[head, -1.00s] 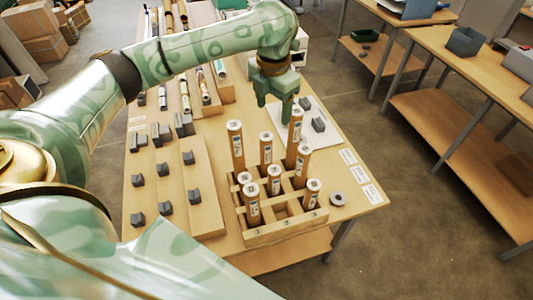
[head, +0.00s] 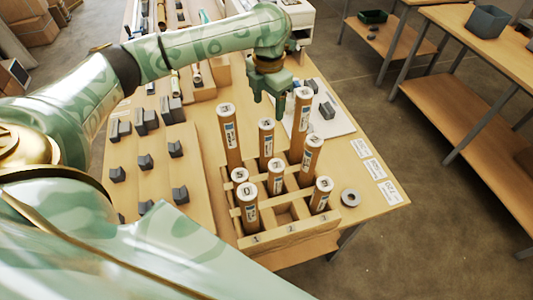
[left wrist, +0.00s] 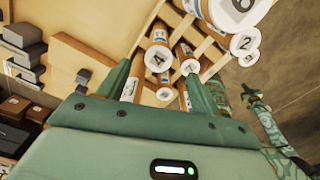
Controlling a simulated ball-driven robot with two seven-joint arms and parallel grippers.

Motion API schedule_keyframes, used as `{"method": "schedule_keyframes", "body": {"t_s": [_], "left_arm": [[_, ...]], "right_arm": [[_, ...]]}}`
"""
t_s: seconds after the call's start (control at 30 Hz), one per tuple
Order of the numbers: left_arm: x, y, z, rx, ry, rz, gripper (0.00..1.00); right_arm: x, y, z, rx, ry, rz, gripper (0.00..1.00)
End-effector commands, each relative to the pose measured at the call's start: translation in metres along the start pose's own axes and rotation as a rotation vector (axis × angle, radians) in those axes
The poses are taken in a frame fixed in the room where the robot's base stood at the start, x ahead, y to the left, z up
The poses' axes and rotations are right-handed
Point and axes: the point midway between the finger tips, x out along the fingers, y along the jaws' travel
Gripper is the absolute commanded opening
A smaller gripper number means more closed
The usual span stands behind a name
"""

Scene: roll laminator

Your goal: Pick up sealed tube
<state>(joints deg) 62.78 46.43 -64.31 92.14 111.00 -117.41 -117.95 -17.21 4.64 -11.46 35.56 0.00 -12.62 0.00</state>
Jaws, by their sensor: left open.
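Several brown cardboard tubes with white numbered caps stand upright in a wooden rack (head: 262,240), at differing heights. A tall tube (head: 302,125) stands at the rack's back right, and another tall tube (head: 229,138) at its back left. My left gripper (head: 268,104) points down, open and empty, just behind the rack's back row. In the left wrist view its fingers (left wrist: 160,80) are spread, with a tube capped 4 (left wrist: 158,57) and other caps showing between and beyond them. I cannot tell which tube is the sealed one. A green patterned arm, likely my right one, shows at the wrist view's right; its jaws are unclear.
A white board (head: 328,122) with grey blocks lies behind the rack. A grey ring (head: 351,198) and white labels (head: 374,168) lie to its right. Grey holders (head: 146,162) stand on boards to its left. A second bench (head: 470,115) is at the right.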

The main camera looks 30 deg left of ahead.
Motion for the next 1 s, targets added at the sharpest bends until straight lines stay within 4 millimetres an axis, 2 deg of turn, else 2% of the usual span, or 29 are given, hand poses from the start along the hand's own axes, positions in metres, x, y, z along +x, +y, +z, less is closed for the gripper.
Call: {"method": "schedule_keyframes", "body": {"t_s": [0.03, 0.1, 0.37, 0.6, 0.7, 0.9, 0.93, 1.0], "left_arm": [[0.014, -0.001, -0.001, -0.001, 0.003, -0.001, 0.65], [0.028, -0.001, -0.001, 0.0, 0.003, -0.001, 0.65], [0.051, 0.0, -0.001, -0.001, 0.0, 0.0, 0.65], [0.089, 0.001, -0.006, 0.0, 0.001, 0.0, 0.65], [0.097, 0.001, -0.006, 0.001, -0.001, 0.001, 0.65], [0.097, 0.001, -0.006, 0.002, -0.002, 0.002, 0.65], [0.097, 0.001, -0.006, 0.001, -0.002, 0.002, 0.62], [0.097, 0.001, -0.006, 0.002, -0.001, 0.002, 0.42]], "right_arm": [[0.004, 0.0, 0.001, 0.0, -0.001, 0.0, 0.0], [0.006, 0.0, 0.002, 0.0, -0.002, 0.0, 0.0], [0.009, 0.0, 0.002, 0.001, -0.002, 0.0, 0.0], [0.013, 0.0, 0.003, 0.001, -0.002, 0.0, 0.0], [0.014, 0.0, 0.003, 0.001, -0.002, 0.0, 0.0], [0.013, -0.001, 0.002, 0.001, -0.001, -0.001, 0.0], [0.013, -0.001, 0.002, 0.001, -0.001, -0.001, 0.0], [0.013, -0.002, 0.002, 0.001, -0.001, -0.001, 0.0]]}}
